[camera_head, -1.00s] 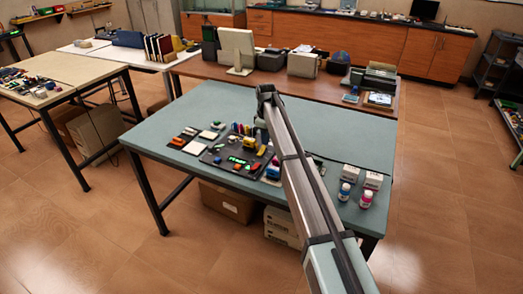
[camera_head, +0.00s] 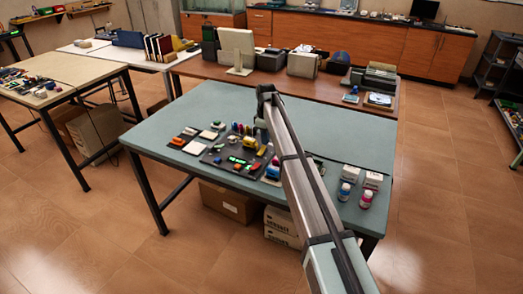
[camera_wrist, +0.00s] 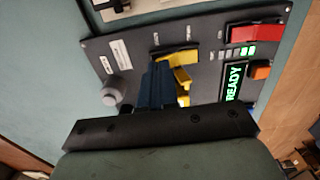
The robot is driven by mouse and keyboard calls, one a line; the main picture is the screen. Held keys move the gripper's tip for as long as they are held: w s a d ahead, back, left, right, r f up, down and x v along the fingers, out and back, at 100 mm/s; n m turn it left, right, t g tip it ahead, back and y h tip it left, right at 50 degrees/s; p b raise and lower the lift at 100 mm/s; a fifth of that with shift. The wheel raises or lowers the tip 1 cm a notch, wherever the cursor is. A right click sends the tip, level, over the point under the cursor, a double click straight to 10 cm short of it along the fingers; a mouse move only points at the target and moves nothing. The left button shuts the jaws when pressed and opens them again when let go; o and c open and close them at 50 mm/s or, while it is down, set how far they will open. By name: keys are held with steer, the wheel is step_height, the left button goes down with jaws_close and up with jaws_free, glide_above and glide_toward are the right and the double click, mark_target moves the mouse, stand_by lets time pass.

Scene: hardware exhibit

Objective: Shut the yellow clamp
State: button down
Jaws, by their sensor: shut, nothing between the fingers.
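The yellow clamp (camera_wrist: 178,60) is on a dark grey panel (camera_wrist: 125,68) and shows in the wrist view as a flat yellow piece with more yellow parts below it. My gripper (camera_wrist: 158,72) is shut and empty, its dark blue fingers over the panel just left of the clamp. The fingers overlap part of the clamp in the picture, and I cannot tell whether they touch it. The clamp's lower end is partly hidden by my gripper. In the head view the panel (camera_head: 212,158) lies on the blue-green table, and my gripper's fingers cannot be made out.
The panel also bears a grey knob (camera_wrist: 115,90), a red block (camera_wrist: 256,33), an orange button (camera_wrist: 260,72) and a green READY display (camera_wrist: 234,82). White boxes (camera_head: 373,180) and small bottles (camera_head: 344,192) stand at the table's right. The table's far part (camera_head: 215,100) is clear.

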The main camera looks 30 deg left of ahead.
mark_target(265, 147)
steer(key=shift+f, duration=1.1)
stand_by(0.6)
steer(key=shift+r, duration=3.5)
